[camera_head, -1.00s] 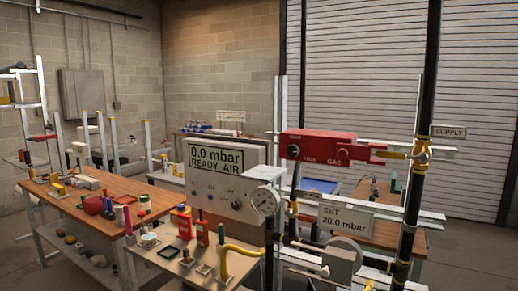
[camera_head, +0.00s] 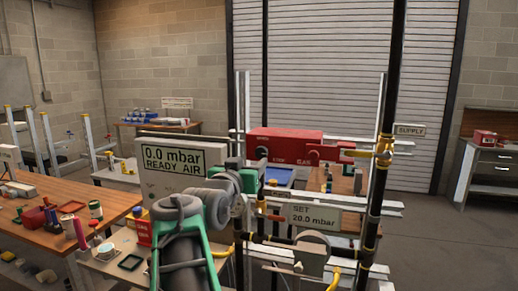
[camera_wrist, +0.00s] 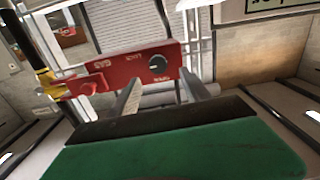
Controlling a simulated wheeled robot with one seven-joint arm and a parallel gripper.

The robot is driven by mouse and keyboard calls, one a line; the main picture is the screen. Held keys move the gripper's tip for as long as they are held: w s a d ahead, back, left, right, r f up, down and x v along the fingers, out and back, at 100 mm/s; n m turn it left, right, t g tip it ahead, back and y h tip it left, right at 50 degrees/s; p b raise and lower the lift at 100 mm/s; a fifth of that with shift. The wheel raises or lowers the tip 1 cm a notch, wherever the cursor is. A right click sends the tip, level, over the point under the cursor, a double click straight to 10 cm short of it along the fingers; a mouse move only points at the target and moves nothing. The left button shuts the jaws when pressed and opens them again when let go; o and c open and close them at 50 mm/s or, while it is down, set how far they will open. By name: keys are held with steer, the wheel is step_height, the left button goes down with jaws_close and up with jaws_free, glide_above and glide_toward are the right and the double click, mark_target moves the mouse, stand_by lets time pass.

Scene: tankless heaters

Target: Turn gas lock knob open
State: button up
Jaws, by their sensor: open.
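The red gas lock box (camera_head: 290,146) is mounted on the rail in front of the roller shutter. Its black round knob (camera_head: 262,153) is on the left part of its front face. In the wrist view the box (camera_wrist: 120,72) appears upside down, with the knob (camera_wrist: 158,65) showing a pale pointer mark. My gripper (camera_wrist: 162,76) is open and empty, its two fingers pointing at the box. The knob appears between the fingertips and looks slightly beyond them; I see no contact. In the head view my arm's end covers the area just left of and below the knob.
A yellow valve fitting (camera_head: 384,150) joins the box's right end to a black vertical pipe (camera_head: 388,90). A display panel (camera_head: 172,157) reads 0.0 mbar READY AIR at left. A SET 20.0 mbar sign (camera_head: 313,217) hangs below. Open floor (camera_head: 440,245) lies at right.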

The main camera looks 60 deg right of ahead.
mark_target(261, 153)
steer(key=d+p, duration=0.1)
steer(key=d, duration=0.1)
steer(key=d+p, duration=0.1)
steer(key=d, duration=0.1)
steer(key=d+p, duration=0.1)
steer(key=d, duration=0.2)
steer(key=shift+w+r, duration=0.25)
steer(key=shift+w, duration=0.05)
steer(key=shift+w+d+f, duration=0.15)
steer(key=shift+d, duration=0.3)
jaws_close()
